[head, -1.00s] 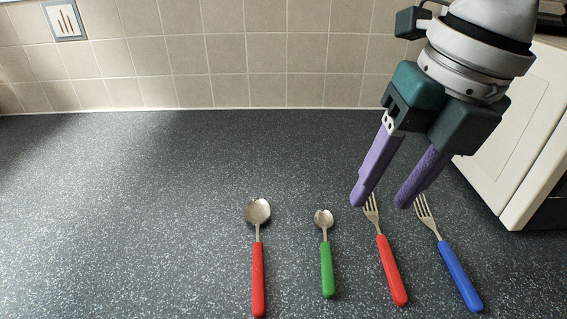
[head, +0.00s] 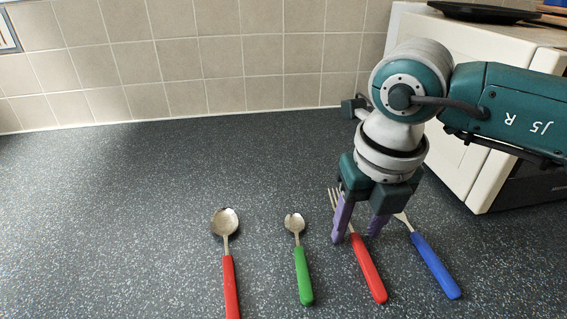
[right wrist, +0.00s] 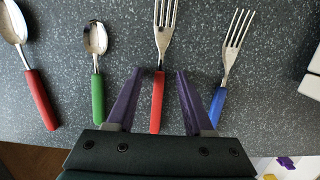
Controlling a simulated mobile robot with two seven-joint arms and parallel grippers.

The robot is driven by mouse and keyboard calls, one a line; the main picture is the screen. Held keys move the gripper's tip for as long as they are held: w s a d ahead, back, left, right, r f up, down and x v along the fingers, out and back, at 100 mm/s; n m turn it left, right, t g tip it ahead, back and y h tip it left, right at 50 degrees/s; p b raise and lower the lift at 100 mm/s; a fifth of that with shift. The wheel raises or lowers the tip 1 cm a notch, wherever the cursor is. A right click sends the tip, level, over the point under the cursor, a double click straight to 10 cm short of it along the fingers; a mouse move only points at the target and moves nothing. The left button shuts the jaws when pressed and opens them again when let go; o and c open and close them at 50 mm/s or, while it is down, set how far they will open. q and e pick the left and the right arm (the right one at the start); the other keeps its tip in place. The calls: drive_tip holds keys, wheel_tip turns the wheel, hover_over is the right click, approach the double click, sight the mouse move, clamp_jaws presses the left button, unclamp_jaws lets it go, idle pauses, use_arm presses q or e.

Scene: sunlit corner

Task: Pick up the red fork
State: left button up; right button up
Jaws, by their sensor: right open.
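The red fork (head: 368,268) lies on the dark speckled worktop with its tines pointing away from me. My right gripper (head: 356,236) is open and points down over its neck. In the right wrist view the red fork (right wrist: 157,100) runs between the two purple fingers of the right gripper (right wrist: 154,76), with a gap on each side. The fingers look empty. Part of the fork's neck is hidden behind a finger in the head view. My left gripper is not in view.
A blue fork (head: 436,266) lies close to the right of the red fork. A green spoon (head: 303,275) and a red spoon (head: 230,285) lie to the left. A white microwave (head: 478,190) stands at the right. The worktop's left side (head: 100,220) is clear.

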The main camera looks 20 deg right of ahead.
drive_tip(key=shift+c, duration=0.3)
clamp_jaws()
idle(0.3)
